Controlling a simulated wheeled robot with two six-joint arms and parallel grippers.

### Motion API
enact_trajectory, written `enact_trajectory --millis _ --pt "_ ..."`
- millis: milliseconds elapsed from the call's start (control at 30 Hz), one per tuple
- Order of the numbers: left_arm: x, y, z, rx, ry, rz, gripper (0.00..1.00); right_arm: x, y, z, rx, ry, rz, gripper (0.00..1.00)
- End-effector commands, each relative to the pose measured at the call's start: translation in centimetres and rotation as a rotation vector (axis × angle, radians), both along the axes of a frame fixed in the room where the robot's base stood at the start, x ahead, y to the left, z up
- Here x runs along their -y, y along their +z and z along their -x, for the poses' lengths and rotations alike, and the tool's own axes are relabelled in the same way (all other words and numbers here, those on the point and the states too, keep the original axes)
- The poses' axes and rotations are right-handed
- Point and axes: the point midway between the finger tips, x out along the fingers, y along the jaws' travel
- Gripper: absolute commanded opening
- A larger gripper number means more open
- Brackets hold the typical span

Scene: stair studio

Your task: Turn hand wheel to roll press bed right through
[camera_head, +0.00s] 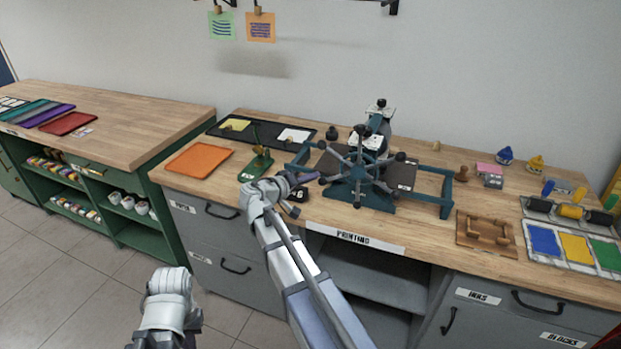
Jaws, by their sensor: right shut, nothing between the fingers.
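The etching press (380,195) stands on the wooden bench, with a teal base and open teal rails reaching left and right. Its hand wheel (358,174) faces me, with several grey spokes ending in dark round knobs. The dark press bed (403,174) shows on both sides of the wheel, and the wheel hides its middle. My right gripper (304,186) is shut and empty at the wheel's left side, close to the left spoke knobs. I cannot tell whether it touches one. My left arm shows at the lower left, but its gripper is not visible.
An orange tray (199,160) and a small green tool (257,163) lie left of the press. A wooden jig (485,233), rollers (571,211) and ink slabs (575,247) lie to the right. A green-fronted bench (150,120) stands farther left.

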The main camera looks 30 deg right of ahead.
Motion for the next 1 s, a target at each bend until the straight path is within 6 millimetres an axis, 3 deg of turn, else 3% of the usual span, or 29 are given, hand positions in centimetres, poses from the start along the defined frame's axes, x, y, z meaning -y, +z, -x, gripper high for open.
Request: enact_trajectory --millis 467,1000 --pt "0.0 -2.6 0.0 0.000 0.000 0.000 0.00 0.4 -1.9 0.5 -0.076 -0.002 0.064 0.00" --pt "0.0 -12.0 0.0 0.000 -0.001 0.000 0.00 2.9 -7.4 3.7 -0.410 -0.004 0.347 0.00"
